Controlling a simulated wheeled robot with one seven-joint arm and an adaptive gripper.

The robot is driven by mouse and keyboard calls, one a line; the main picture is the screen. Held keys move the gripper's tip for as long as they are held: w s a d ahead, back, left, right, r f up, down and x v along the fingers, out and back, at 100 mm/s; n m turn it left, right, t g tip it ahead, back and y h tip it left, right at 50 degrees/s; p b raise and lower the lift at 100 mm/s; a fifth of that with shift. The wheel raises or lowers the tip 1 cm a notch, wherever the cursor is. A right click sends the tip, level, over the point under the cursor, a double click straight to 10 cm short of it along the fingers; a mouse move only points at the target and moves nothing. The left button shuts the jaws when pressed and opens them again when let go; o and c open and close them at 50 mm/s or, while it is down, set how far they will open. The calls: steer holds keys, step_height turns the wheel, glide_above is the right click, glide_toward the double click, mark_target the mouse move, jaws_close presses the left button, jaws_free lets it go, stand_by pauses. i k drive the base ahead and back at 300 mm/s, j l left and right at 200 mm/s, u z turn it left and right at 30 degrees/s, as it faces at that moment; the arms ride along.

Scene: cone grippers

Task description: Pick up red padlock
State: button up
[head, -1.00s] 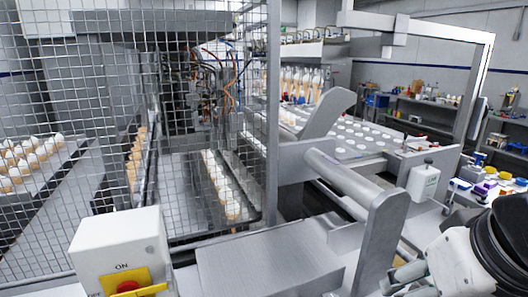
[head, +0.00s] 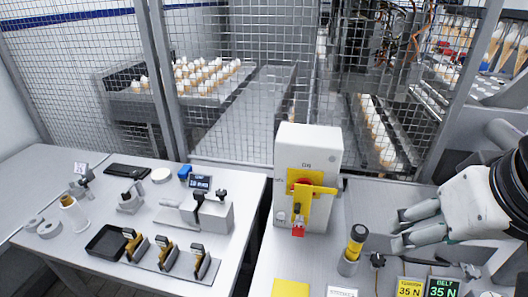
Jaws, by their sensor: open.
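The small red padlock (head: 298,232) hangs low on the front of the white switch box (head: 308,150), below its yellow handle plate (head: 312,189). Its shackle is too small to make out clearly. My gripper (head: 402,229) is at the right, open and empty, with its fingers pointing left. In the picture it is well to the right of the padlock and apart from it.
A yellow-and-black cylinder (head: 354,246) stands between the padlock and my gripper. A left table (head: 245,240) holds several tools and a black tray (head: 108,242). Wire mesh fencing (head: 240,60) rises behind.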

mark_target(297, 232)
steer(key=u, duration=0.3)
steer(key=k+j+z, duration=0.1)
steer(key=z, duration=0.5)
steer(key=i+z, duration=0.1)
steer(key=z, duration=0.6)
steer(key=u, duration=1.35)
steer(key=k+j+z, duration=0.15)
steer(key=k+z, duration=0.1)
steer(key=z, duration=1.15)
steer(key=k+j+z, duration=0.15)
steer(key=k, duration=0.45)
steer(key=k+j+z, duration=0.1)
steer(key=k, duration=0.5)
